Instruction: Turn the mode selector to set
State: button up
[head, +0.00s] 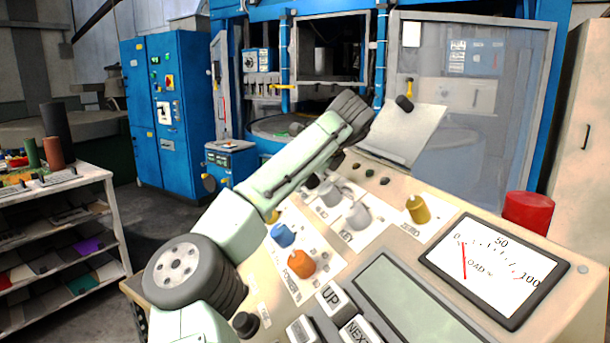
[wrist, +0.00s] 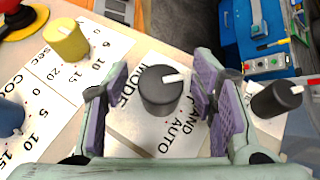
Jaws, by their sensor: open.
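The mode selector (wrist: 160,97) is a round black knob with a white pointer mark, in the middle of the wrist view. Its pointer points right. The plate under it (wrist: 135,135) reads MODE at its left and AUTO below right, with another word partly hidden by the knob. I cannot read a SET label. My gripper (wrist: 161,78) is open, with one purple-padded finger on each side of the knob; gaps show at both sides. In the head view my arm covers this part of the panel, and I cannot make out the gripper there.
A yellow knob (wrist: 66,40), a blue knob (wrist: 8,118) and another black knob (wrist: 276,98) stand nearby. The console also carries an orange knob (head: 301,264), a load meter (head: 494,268) and a red button (head: 528,211). A clipboard-like sheet (head: 402,133) stands behind the panel.

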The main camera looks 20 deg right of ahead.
jog(key=v, duration=1.1)
jog(key=shift+s+r, duration=0.3)
jog(key=shift+f, duration=0.1)
